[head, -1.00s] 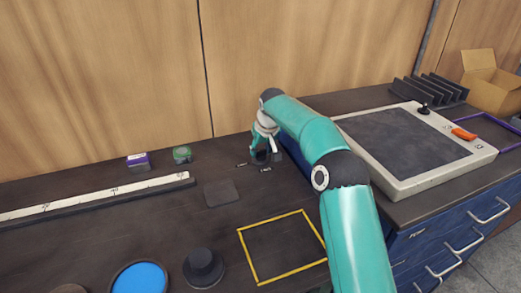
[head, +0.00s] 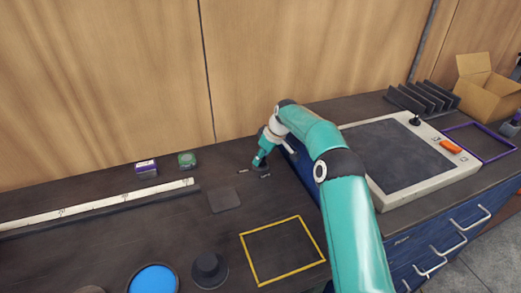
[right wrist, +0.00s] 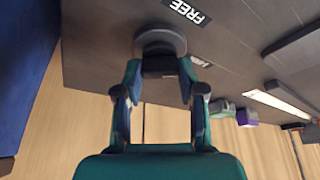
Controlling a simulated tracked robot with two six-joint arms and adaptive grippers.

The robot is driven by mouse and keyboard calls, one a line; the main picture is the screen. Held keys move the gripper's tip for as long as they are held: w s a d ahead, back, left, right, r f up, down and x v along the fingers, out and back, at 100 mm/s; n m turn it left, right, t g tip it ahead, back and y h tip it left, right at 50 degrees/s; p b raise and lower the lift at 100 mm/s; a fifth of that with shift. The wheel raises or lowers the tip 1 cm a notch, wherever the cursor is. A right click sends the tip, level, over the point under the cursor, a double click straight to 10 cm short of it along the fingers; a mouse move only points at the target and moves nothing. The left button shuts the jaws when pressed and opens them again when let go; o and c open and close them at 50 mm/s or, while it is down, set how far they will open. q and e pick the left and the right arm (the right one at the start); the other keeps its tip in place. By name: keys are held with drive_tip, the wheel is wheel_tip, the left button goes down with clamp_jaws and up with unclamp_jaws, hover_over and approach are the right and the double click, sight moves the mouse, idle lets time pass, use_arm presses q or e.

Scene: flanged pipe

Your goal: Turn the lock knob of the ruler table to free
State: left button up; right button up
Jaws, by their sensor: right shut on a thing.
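The lock knob (right wrist: 160,40) is a grey round piece on the dark worktop, seen in the right wrist view between my right gripper's fingertips (right wrist: 160,68). The fingers are shut on it. A label reading FREE (right wrist: 187,11) lies beside the knob. In the head view my right gripper (head: 260,163) points down at the worktop and mostly hides the knob. Two small labels (head: 265,176) lie near it, too small to read there. The knob's pointing direction cannot be told. My left gripper is not in view.
A long white ruler (head: 100,206) lies at the left. A purple box (head: 146,169) and a green one (head: 187,160) stand behind it. A dark square pad (head: 224,199) and a yellow frame (head: 281,251) lie in front. A framed slate panel (head: 397,156) is at the right.

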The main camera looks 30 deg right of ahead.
drive_tip(key=shift+n+y+p, duration=0.4)
drive_tip(key=shift+n+p, duration=0.65)
drive_tip(key=shift+n, duration=0.05)
drive_tip(key=o, duration=1.1)
drive_tip(key=shift+o, duration=0.2)
drive_tip(key=v, duration=1.2)
drive_tip(key=shift+w, duration=0.25)
drive_tip(key=shift+d, duration=0.1)
drive_tip(key=shift+c, duration=0.3)
